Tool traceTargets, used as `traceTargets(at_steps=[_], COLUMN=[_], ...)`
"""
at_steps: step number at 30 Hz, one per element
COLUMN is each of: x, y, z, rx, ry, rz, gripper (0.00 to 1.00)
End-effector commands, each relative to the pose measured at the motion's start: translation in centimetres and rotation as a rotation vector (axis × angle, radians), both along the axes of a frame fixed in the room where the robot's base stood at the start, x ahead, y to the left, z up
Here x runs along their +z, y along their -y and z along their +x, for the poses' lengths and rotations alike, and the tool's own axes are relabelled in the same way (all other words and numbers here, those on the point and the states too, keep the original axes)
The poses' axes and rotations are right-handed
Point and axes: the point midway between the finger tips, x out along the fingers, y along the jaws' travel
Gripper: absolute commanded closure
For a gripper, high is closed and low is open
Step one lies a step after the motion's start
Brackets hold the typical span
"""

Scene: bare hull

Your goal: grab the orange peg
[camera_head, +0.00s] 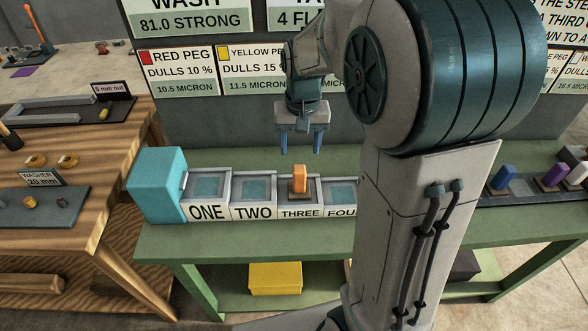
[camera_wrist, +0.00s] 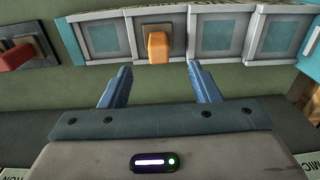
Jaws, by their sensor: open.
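The orange peg (camera_head: 300,179) stands upright in the slot labelled THREE on a row of numbered slots (camera_head: 258,212). In the wrist view the orange peg (camera_wrist: 158,46) is just beyond my fingertips, roughly between their lines. My gripper (camera_head: 301,150) hangs above and slightly behind the peg in the head view, fingers pointing down. It also shows in the wrist view (camera_wrist: 159,70), with its two blue fingers spread apart and nothing between them. The slots beside the peg, ONE and TWO, hold no peg. My arm hides the right part of the row past FOUR.
A teal block (camera_head: 157,184) stands at the row's left end on the green table (camera_head: 200,250). At the right, a dark rack (camera_head: 520,190) holds blue, purple and other pegs. A red peg (camera_wrist: 17,57) shows at the wrist view's left. Signs stand behind.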

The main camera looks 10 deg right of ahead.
Motion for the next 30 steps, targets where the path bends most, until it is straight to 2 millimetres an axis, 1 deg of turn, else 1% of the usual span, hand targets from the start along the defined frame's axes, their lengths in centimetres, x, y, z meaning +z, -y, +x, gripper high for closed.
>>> traceTargets(at_steps=[1,3,7,11,15,18,21,26,30], x=[-0.6,-1.0,-1.8,-3.8,-6.7,-8.4,-9.5,-10.4,-12.2], y=[-0.1,-0.2,-0.2,-0.3,-0.3,-0.2,-0.2,-0.1,0.3], z=[0.8,1.6,2.2,2.2,2.1,2.1,2.1,2.1,1.8], rx=[-0.005,-0.013,-0.019,-0.019,-0.019,-0.018,-0.017,-0.019,-0.019], ry=[-0.012,-0.020,-0.031,-0.034,-0.034,-0.032,-0.031,-0.030,-0.034], rz=[-0.006,-0.010,-0.015,-0.017,-0.016,-0.016,-0.015,-0.016,-0.016], gripper=[0.44,0.44,0.44,0.44,0.44,0.44,0.44,0.44,0.44])
